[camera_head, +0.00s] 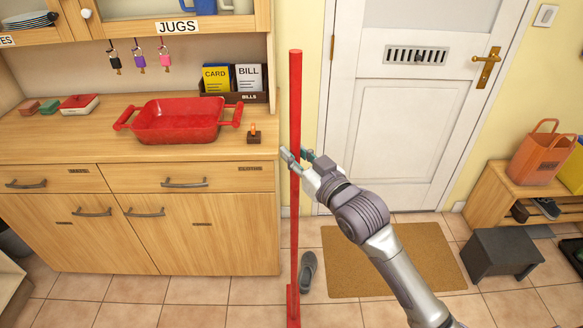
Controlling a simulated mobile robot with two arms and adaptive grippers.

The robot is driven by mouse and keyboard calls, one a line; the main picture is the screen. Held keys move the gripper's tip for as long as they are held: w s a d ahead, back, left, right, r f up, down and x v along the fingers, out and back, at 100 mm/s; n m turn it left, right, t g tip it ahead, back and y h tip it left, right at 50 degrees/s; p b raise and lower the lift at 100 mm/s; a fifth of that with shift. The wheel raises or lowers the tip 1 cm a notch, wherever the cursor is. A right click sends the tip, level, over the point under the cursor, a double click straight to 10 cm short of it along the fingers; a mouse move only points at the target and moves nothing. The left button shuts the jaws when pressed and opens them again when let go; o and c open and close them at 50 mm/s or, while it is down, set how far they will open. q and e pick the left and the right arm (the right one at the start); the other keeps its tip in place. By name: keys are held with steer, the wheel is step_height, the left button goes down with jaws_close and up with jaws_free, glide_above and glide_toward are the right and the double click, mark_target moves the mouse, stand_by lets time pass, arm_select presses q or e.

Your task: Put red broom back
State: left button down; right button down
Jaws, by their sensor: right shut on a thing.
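The red broom (295,100) stands about upright in the middle of the head view, in front of the right end of the wooden cabinet. Its red lower end (293,300) is near the tiled floor at the bottom of the picture; I cannot tell whether it touches. My left gripper is not in view.
A red tray (178,121) and a bill holder (233,97) sit on the wooden counter (50,148). A grey shoe (307,271) lies on the floor right beside the broom. A doormat (395,262) lies before the white door (405,120). A dark stool (500,258) stands at right.

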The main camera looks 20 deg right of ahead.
mark_target(296, 174)
steer(key=shift+w+a+f, duration=0.15)
steer(key=shift+f, duration=0.95)
steer(key=shift+w+a+f, duration=0.1)
steer(key=shift+a+f, duration=0.05)
steer(key=shift+f, duration=1)
steer(key=c, duration=1)
jaws_free()
steer(key=shift+f, duration=0.1)
